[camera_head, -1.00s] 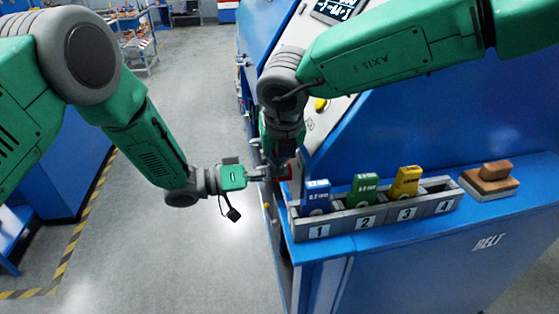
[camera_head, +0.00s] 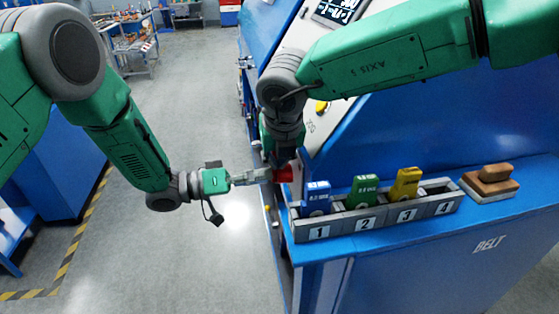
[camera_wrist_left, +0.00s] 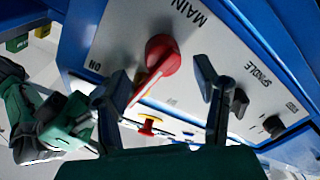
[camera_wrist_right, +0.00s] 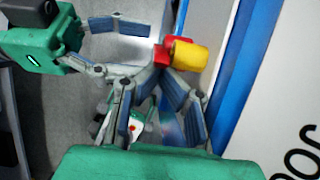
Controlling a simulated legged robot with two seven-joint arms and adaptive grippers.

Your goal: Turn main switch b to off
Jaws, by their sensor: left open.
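A red rotary switch (camera_wrist_left: 162,58) sits on the white panel near the words MAIN and ON in the left wrist view; its handle points toward the lower left. No letter b is legible. My left gripper (camera_wrist_left: 165,85) is open, with the handle near its left finger; contact cannot be told. In the head view my left gripper (camera_head: 262,176) is beside the red part (camera_head: 284,173) at the machine's edge. My right gripper (camera_wrist_right: 158,78) points toward a red and yellow part (camera_wrist_right: 185,55); its fingertips overlap other parts, and its head-view fingers are hidden.
A black spindle switch (camera_wrist_left: 238,103) and a red button on yellow (camera_wrist_left: 149,125) are on the same panel. A numbered rack (camera_head: 345,222) with blue, green and yellow blocks stands on the blue ledge, left of a wooden block (camera_head: 490,182). Open floor (camera_head: 190,250) lies left of the machine.

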